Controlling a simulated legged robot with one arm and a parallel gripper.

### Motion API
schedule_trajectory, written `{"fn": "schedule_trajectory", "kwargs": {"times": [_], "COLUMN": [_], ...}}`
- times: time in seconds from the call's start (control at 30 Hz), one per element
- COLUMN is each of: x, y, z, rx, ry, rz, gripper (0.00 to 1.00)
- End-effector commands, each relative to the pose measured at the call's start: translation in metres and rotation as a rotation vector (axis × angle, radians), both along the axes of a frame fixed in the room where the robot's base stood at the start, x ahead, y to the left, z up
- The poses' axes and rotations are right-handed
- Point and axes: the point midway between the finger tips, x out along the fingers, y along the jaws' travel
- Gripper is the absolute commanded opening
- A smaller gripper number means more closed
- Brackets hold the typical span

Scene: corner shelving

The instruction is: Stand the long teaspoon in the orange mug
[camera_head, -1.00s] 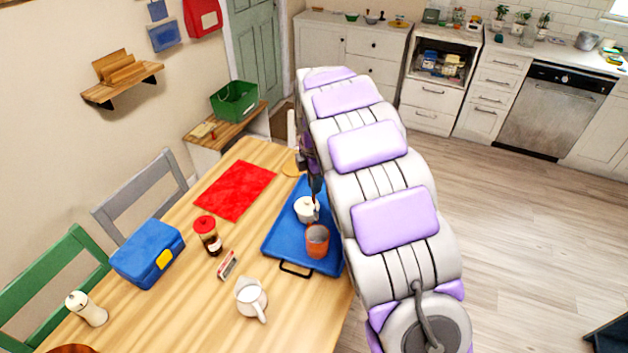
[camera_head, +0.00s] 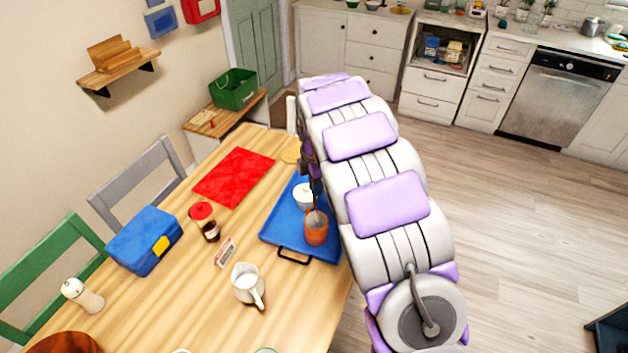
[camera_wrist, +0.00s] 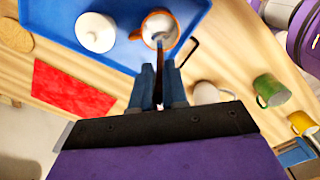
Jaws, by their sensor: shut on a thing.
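The orange mug (camera_head: 316,233) stands upright on the front part of the blue tray (camera_head: 280,232). In the wrist view the mug (camera_wrist: 147,25) is just beyond my fingertips, with its pale inside showing. My gripper (camera_wrist: 158,75) is shut on the long teaspoon (camera_wrist: 159,52), which points away from the fingers toward the mug. The spoon's far end overlaps the mug's opening; I cannot tell how deep it is inside. In the head view my gripper (camera_head: 316,190) is above the mug, partly hidden by my arm.
A white jug (camera_head: 247,284), a red-lidded jar (camera_head: 204,222) and a blue lunch box (camera_head: 145,240) stand on the table. Green (camera_wrist: 270,90) and yellow (camera_wrist: 303,123) mugs show in the wrist view.

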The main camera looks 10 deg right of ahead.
Motion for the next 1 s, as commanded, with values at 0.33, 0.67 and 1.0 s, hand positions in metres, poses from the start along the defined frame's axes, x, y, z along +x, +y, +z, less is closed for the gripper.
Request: {"fn": "schedule_trajectory", "kwargs": {"times": [0.33, 0.67, 1.0], "x": [-0.001, -0.001, -0.001], "y": [0.002, 0.001, 0.001], "z": [-0.026, -0.046, -0.049], "rx": [0.0, -0.001, -0.001], "ry": [0.001, 0.004, 0.001], "rz": [0.0, 0.0, 0.0], "gripper": [0.0, 0.0, 0.0]}}
